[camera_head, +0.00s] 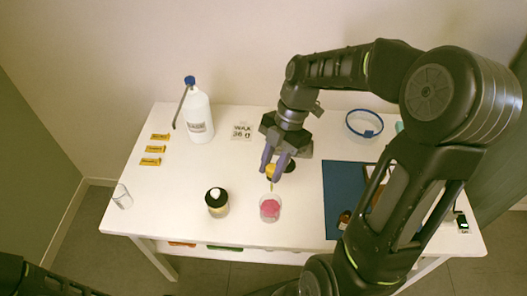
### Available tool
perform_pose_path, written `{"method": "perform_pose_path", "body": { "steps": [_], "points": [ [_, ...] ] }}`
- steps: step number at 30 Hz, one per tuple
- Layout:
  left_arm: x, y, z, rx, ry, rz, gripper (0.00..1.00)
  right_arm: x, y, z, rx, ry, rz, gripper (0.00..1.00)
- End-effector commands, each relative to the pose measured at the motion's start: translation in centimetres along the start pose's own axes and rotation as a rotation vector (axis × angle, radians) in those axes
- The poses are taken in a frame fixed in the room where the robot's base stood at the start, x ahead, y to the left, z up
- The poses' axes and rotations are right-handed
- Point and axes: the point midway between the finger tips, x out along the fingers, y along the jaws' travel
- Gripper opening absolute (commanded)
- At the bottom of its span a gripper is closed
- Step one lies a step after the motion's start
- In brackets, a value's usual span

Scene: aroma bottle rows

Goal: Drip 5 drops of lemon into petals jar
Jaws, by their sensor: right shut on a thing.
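My right gripper (275,172) is shut on a yellow-topped dropper (271,171). The dropper points down, and its thin tip is just above the petals jar. The petals jar (270,208) is a small clear jar with pink contents, near the front middle of the table. Whether a drop hangs from the tip is too small to tell. A dark round thing (290,166) shows partly behind the fingers. A small brown bottle (344,218) is at the front of the blue mat; I cannot read its label. My left gripper is out of view.
A jar with a black top (216,198) stands left of the petals jar. A clear glass (122,197) is at the table's left edge. A white wash bottle (198,118), small orange labels (152,149), a wax card (242,131), a blue ring (366,133) and a blue mat (337,190) surround the workspace.

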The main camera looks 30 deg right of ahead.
Motion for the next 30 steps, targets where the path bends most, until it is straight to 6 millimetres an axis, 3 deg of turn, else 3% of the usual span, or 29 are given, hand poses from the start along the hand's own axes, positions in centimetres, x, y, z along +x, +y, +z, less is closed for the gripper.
{"method": "perform_pose_path", "body": {
  "steps": [11,30],
  "points": [
    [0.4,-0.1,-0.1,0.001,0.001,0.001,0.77,0.2,0.1,0.0,0.003,0.011,0.002,0.17],
    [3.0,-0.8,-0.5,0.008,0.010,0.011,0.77,3.4,0.1,1.3,0.003,0.010,0.002,0.17]
  ]
}}
